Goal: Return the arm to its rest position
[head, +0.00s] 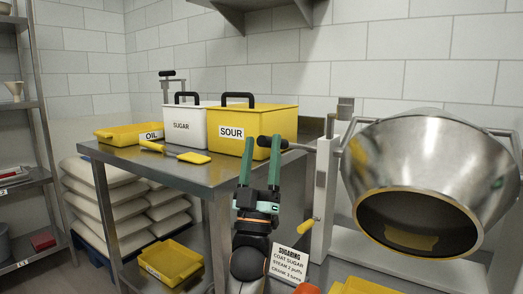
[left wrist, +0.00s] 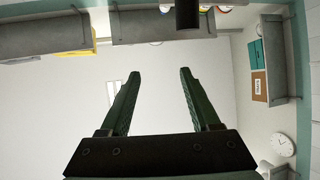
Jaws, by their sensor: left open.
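My left gripper (head: 260,165) stands upright in the middle of the head view, its two green fingers apart with nothing between them. Its right fingertip overlaps the black crank handle (head: 264,141) of the steel drum (head: 425,150); I cannot tell whether they touch. In the left wrist view the open fingers (left wrist: 155,95) show empty, with a dark cylinder (left wrist: 187,14) beyond them at the top edge. My right gripper is not in view.
A steel table (head: 190,172) at left holds a yellow OIL tray (head: 122,134), a white SUGAR bin (head: 181,127), a yellow SOUR bin (head: 231,131) and a yellow scoop (head: 195,157). A SUGARING sign (head: 289,268) stands low, right of my arm. White sacks (head: 115,200) lie at left.

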